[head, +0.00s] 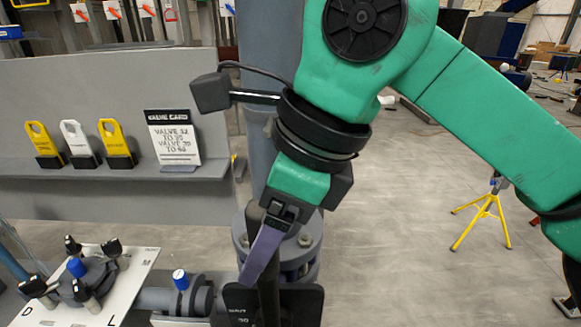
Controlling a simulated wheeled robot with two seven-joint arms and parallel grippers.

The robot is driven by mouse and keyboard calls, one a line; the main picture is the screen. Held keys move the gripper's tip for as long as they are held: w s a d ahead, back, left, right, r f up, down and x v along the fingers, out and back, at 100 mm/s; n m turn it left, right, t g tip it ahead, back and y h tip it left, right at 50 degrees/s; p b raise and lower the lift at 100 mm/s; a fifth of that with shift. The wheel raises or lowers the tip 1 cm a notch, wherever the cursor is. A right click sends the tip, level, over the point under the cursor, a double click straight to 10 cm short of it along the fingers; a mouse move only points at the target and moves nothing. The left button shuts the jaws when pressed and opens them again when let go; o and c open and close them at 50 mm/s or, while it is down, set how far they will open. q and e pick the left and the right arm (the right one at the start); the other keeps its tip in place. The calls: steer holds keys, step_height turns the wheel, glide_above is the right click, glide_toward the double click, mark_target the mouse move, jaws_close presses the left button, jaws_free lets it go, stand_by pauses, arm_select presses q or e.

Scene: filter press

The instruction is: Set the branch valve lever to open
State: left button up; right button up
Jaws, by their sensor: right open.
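A purple lever (262,254) slants down to the left, low in the middle of the head view, by a grey flanged pipe (241,243). I take it for the branch valve lever. My right gripper (277,222) comes down from above to its upper end; the jaws are open. A dark upright bar runs beside the lever, and I cannot tell whether it is a finger or part of the valve. Whether the jaws touch the lever is hidden. A black plate (240,300) with small white markings is below. My left gripper is not in view.
A valve card (173,138) stands on a grey shelf (60,184) beside yellow and white tags (75,140). A white plate (133,272) with a blue-capped selector is at lower left. A yellow stand (484,215) is at right; floor between is clear.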

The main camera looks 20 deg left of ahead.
steer(key=b+v, duration=0.1)
steer(key=v, duration=0.4)
steer(key=shift+a+r, duration=0.15)
steer(key=v, duration=0.8)
steer(key=shift+s+r+p, duration=0.15)
steer(key=shift+r+p, duration=0.3)
steer(key=shift+f, duration=0.1)
